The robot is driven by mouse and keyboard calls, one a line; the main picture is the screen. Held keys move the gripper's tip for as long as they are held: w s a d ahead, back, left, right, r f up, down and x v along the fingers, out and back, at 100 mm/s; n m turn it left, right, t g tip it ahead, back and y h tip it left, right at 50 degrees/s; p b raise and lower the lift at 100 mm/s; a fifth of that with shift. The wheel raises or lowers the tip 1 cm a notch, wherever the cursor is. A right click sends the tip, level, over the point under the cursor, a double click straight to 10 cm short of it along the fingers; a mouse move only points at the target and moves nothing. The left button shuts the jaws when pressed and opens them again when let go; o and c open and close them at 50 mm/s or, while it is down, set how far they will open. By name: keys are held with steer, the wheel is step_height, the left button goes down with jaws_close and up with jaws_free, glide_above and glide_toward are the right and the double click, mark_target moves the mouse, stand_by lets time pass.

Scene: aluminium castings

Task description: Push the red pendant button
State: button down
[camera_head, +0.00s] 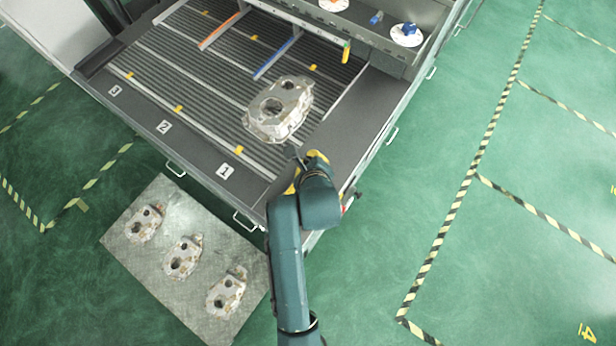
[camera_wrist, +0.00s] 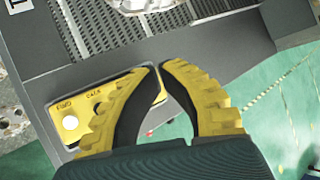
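A yellow pendant panel (camera_wrist: 72,104) with dark printed labels lies at the left in the wrist view. A round white button (camera_wrist: 70,122) shows on it, and a dark round spot sits near my left finger. No red button shows clearly on the panel; my left finger covers part of it. My gripper (camera_wrist: 158,66) has yellow ribbed fingers with their tips together, and nothing is seen held. The fingers are over the panel's right part; I cannot tell whether they touch it. In the head view my gripper (camera_head: 301,160) is at the table's front corner, partly hidden by my arm.
A large casting (camera_head: 279,108) sits on the slatted table (camera_head: 190,140) just beyond my gripper. Several smaller castings lie on a metal plate (camera_head: 190,215) on the floor. A small red part (camera_head: 347,204) shows by the table's right side. Green floor lies open to the right.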

step_height(320, 180, down, 8)
steer(key=b, duration=0.6)
steer(key=shift+f, duration=0.35)
stand_by(0.8)
steer(key=shift+f+b, duration=0.35)
steer(key=shift+f, duration=0.05)
steer(key=shift+f, duration=0.5)
stand_by(0.5)
stand_by(0.3)
steer(key=shift+r+p, duration=0.65)
steer(key=shift+r, duration=0.2)
steer(key=shift+r, duration=0.15)
